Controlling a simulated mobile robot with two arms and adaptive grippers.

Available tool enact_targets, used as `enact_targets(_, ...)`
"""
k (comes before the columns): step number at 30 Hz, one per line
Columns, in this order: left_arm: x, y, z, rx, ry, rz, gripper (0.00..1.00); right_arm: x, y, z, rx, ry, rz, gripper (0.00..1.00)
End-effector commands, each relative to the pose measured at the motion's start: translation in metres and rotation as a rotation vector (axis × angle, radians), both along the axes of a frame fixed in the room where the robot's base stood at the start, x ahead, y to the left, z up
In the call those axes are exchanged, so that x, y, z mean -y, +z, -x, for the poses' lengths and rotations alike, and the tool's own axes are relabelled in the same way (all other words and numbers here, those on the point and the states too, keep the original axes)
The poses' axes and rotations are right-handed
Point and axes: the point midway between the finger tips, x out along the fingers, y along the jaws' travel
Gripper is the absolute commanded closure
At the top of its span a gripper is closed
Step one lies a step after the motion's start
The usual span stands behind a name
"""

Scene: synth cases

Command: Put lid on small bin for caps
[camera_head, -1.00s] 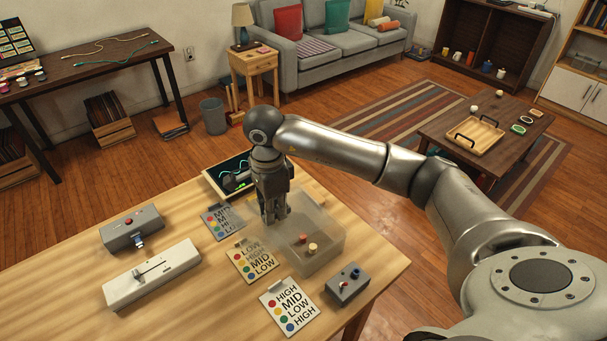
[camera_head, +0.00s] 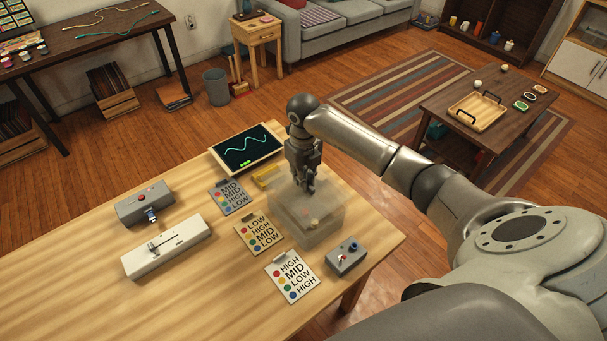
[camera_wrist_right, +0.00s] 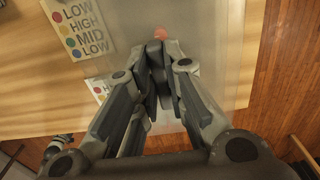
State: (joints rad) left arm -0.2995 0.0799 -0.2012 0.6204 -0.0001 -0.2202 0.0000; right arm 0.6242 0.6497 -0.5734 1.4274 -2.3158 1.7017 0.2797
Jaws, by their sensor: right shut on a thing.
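The small bin (camera_head: 305,240) is a clear, frosted box near the far right edge of the wooden table. A reddish cap and a yellowish cap show blurred through it. A translucent lid (camera_head: 286,203) lies over the bin's opening; I cannot tell whether it is seated or slightly above the rim. My right gripper (camera_head: 310,188) points down at the lid from above and is shut on it. In the right wrist view, the gripper's fingers (camera_wrist_right: 162,62) are close together over the hazy lid (camera_wrist_right: 218,45). My left gripper is out of view.
Three cards with coloured dots, such as the middle card (camera_head: 258,233), lie left of the bin. A grey switch box (camera_head: 346,257) stands in front, a screen (camera_head: 246,149) and a yellow object (camera_head: 265,177) behind. Bare tabletop lies at front left.

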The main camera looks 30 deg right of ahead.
Motion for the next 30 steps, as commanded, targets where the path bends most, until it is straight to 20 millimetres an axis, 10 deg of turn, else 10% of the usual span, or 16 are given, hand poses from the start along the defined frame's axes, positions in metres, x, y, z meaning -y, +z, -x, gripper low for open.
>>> enact_targets(30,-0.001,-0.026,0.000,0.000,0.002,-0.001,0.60,0.000,-0.034,-0.001,0.000,0.002,-0.002,1.00)
